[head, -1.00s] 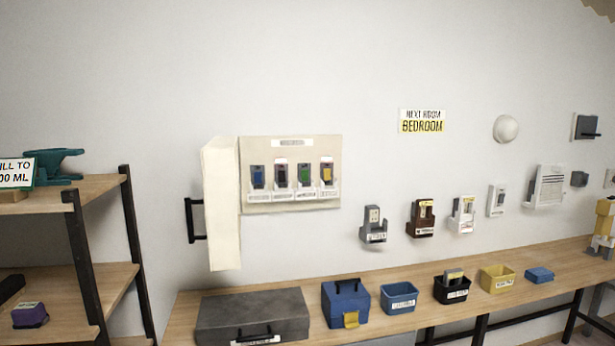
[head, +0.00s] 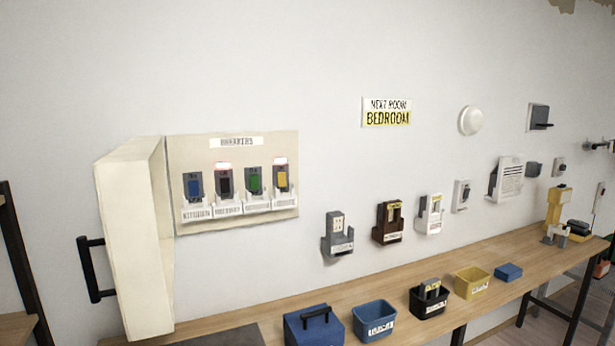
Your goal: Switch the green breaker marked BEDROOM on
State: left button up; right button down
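The breaker panel (head: 235,222) is on the wall at left centre in the head view, its cream door (head: 135,240) swung open to the left with a black handle. The green breaker (head: 255,181) is third from the left in the row. A white label sits below it, too small to read surely. A blue breaker (head: 193,187), a dark red one (head: 224,183) and a yellow one (head: 282,179) stand beside it. Red-lit strips show above the dark red and yellow breakers; none shows above the green one. Neither of my grippers is in view.
A wooden bench (head: 350,290) runs along the wall below, holding a blue toolbox (head: 314,327) and several small bins. A sign (head: 387,112) reads NEXT ROOM BEDROOM. Several wall devices hang right of the panel. A shelf (head: 14,265) stands at far left.

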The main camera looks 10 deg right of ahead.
aim_at(254, 179)
jog(key=u, duration=0.25)
jog(key=i, duration=1.05)
jog(key=u, duration=0.7)
